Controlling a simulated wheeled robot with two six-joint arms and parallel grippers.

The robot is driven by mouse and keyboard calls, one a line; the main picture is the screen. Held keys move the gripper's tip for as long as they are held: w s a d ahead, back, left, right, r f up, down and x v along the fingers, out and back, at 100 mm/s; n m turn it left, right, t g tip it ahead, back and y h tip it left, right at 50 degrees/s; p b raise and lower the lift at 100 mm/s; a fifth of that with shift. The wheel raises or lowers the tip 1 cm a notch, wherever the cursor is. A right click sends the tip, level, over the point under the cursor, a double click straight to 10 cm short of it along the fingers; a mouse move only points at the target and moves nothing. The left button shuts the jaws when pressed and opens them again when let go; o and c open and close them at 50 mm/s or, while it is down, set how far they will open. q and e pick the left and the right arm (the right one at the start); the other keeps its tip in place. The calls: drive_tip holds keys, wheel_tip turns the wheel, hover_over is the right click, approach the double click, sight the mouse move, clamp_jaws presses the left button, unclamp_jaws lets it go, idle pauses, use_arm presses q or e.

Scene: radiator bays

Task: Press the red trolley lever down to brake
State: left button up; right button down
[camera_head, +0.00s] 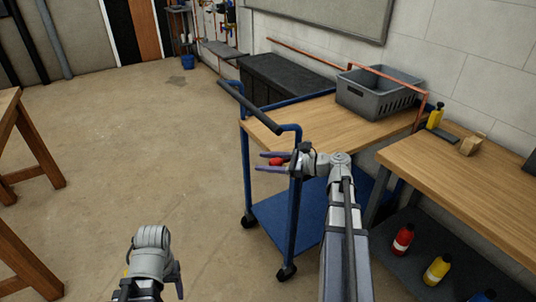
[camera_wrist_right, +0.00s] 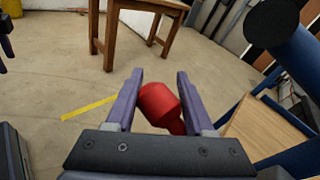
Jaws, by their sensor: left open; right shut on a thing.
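The red trolley lever (camera_head: 276,161) is at the near left corner post of the blue trolley (camera_head: 295,210). My right gripper (camera_head: 262,162) is at the lever, with its fingers on either side of the red knob. In the right wrist view the red knob (camera_wrist_right: 158,104) lies between the two purple fingers, and the gripper is shut on it. The lower part of the lever is hidden behind the gripper body. My left gripper (camera_head: 155,282) is open and empty over the floor at the bottom left, partly cut off by the frame edge.
The trolley's wooden top carries a grey crate (camera_head: 378,95); its dark push handle (camera_head: 250,107) is at the left end. A workbench (camera_head: 465,180) with bottles below stands to the right. A wooden table (camera_head: 30,150) is at the left. The floor between is clear.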

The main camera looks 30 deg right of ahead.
wheel_tip(320, 180, down, 8)
drive_tip(key=d+n+g+h, duration=0.1)
drive_tip(key=n+h, duration=0.2)
drive_tip(key=h, duration=0.1)
drive_tip(key=shift+d+f+n+g+h+b, duration=0.2)
drive_tip(key=shift+d+n+g+h+b, duration=0.15)
drive_tip(key=shift+n+h+b, duration=0.1)
drive_tip(key=shift+d, duration=0.1)
drive_tip(key=c, duration=0.7)
unclamp_jaws()
drive_tip(key=o, duration=0.4)
drive_tip(key=shift+d+f, duration=0.1)
